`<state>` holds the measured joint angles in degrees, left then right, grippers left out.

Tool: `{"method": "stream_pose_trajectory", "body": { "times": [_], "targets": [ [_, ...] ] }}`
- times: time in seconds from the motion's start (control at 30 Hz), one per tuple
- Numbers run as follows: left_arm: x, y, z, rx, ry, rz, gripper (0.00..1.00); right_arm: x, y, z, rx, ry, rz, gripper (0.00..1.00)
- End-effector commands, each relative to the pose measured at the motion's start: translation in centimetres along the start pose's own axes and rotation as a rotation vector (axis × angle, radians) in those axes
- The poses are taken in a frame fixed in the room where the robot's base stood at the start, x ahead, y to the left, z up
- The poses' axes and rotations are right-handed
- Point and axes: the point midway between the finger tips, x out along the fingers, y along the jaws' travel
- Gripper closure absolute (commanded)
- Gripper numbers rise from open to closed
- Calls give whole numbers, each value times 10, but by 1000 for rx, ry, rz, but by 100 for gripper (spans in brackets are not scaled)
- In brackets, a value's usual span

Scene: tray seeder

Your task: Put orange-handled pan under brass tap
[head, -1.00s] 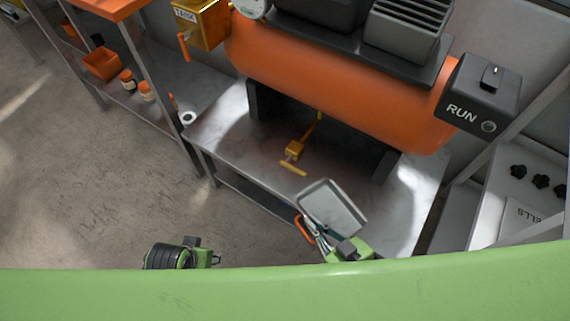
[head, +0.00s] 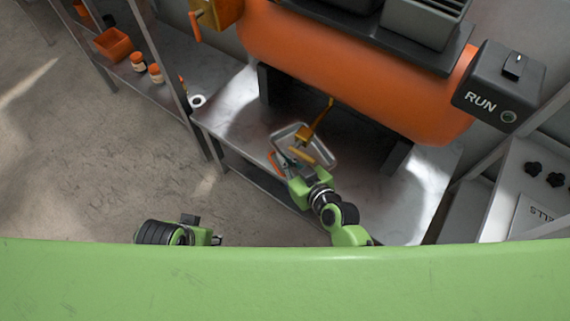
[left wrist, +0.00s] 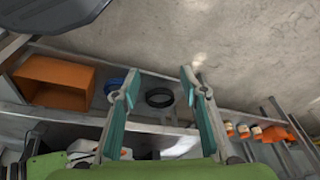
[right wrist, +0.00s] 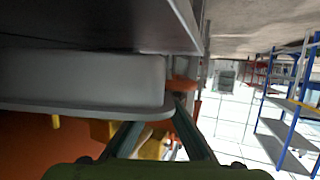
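The grey orange-handled pan (head: 325,148) is at the bench's front, below the orange tank. Its orange handle (head: 273,163) shows at the left of my right gripper (head: 292,170), which is shut on the pan. The brass tap (head: 318,125) hangs under the tank and overlaps the pan in the head view, with its crossbar over the pan's near part. The pan (right wrist: 90,80) fills the left of the right wrist view, near a grey surface; I cannot tell whether it touches the bench. My left gripper (left wrist: 158,80) is open and empty, away from the pan.
The metal bench (head: 225,115) has dark tank supports on both sides of the tap. A RUN box (head: 500,85) is at the tank's right end. Shelving with an orange bin (head: 113,43) and jars stands left. Bench space right of the pan is clear.

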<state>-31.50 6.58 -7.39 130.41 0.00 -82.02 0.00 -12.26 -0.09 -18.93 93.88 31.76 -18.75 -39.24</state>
Motion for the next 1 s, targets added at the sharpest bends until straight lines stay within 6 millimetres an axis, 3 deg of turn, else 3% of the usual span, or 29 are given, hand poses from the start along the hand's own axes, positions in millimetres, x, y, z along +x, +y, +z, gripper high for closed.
{"method": "stream_pose_trajectory", "body": {
  "times": [0.2, 0.3, 0.73, 0.8, 1.0],
  "targets": [
    [-35, -2, -2, -2, 21, -4, 60, 8, 1, 20, -1, 2, 2, 100],
    [-39, -2, 0, -2, 24, -5, 60, 13, 0, 31, -1, 2, 1, 100],
    [-40, -2, 1, -2, 25, -5, 60, 15, 1, 35, -2, 4, 2, 100],
    [-41, -2, 0, -2, 25, -5, 60, 14, 0, 34, 0, 2, 1, 80],
    [-41, -2, 0, -2, 25, -5, 60, 14, 0, 34, 0, 2, 1, 79]
  ]
}}
